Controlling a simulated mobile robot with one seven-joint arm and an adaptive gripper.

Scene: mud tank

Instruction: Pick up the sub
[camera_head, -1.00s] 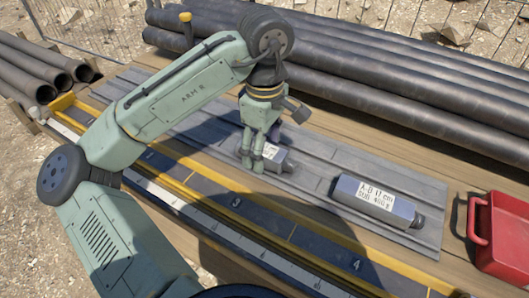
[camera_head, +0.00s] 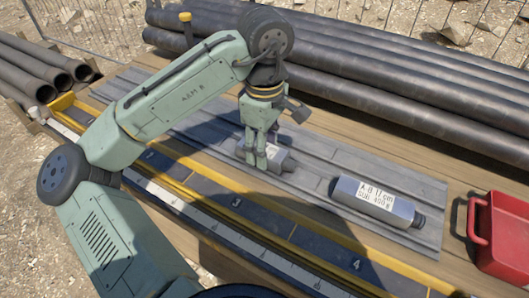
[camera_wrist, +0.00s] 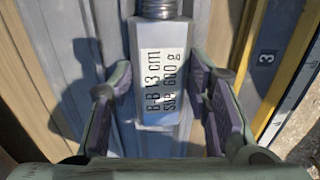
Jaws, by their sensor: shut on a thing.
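A grey metal sub (camera_head: 280,160) lies on the grooved grey mat (camera_head: 310,180). In the wrist view this sub (camera_wrist: 160,60) runs lengthwise, with a white label reading about "B-B 13 cm SUB 600 g" and a threaded neck at the top. My gripper (camera_head: 262,160) points down over it and is shut on it, one finger on each side. In the wrist view my gripper (camera_wrist: 162,100) has its dark pads flanking the body. The fingers hide part of the sub in the head view. I see no clear gap beneath it.
A second grey sub (camera_head: 345,189), labelled about "A-B 17 cm", lies to the right on the mat. A red tray (camera_head: 483,232) stands at the far right. Long dark pipes (camera_head: 400,85) lie behind. A yellow-edged measuring strip (camera_head: 220,203) runs along the front.

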